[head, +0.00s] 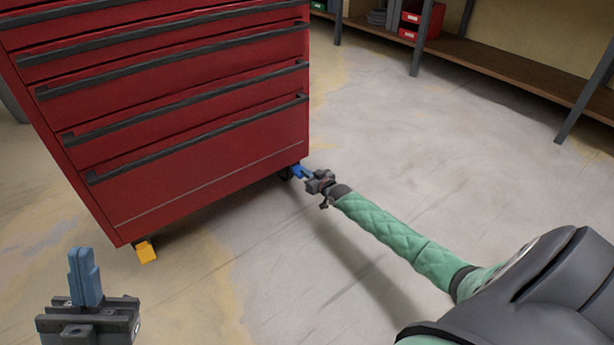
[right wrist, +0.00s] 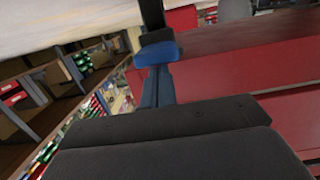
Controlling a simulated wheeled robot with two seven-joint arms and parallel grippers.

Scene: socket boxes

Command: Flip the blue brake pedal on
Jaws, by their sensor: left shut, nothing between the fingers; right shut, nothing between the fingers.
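The blue brake pedal (head: 297,170) sits at the foot of the red tool cabinet (head: 210,165), at its right front corner. It also shows in the right wrist view (right wrist: 158,53), just beyond my fingertips. My right gripper (head: 308,175) is low by the floor with its shut fingers pointing at the pedal. Its fingers (right wrist: 157,78) look empty in the right wrist view. I cannot tell whether they touch the pedal. My left gripper (head: 84,262) is shut and empty, pointing up at the lower left, apart from the cabinet.
An orange pedal (head: 146,251) is at the cabinet's left front corner. Black drawer handles run across the cabinet front. A wooden shelf (head: 500,65) with a red bin (head: 424,20) stands at the back right. The floor between cabinet and shelf is clear.

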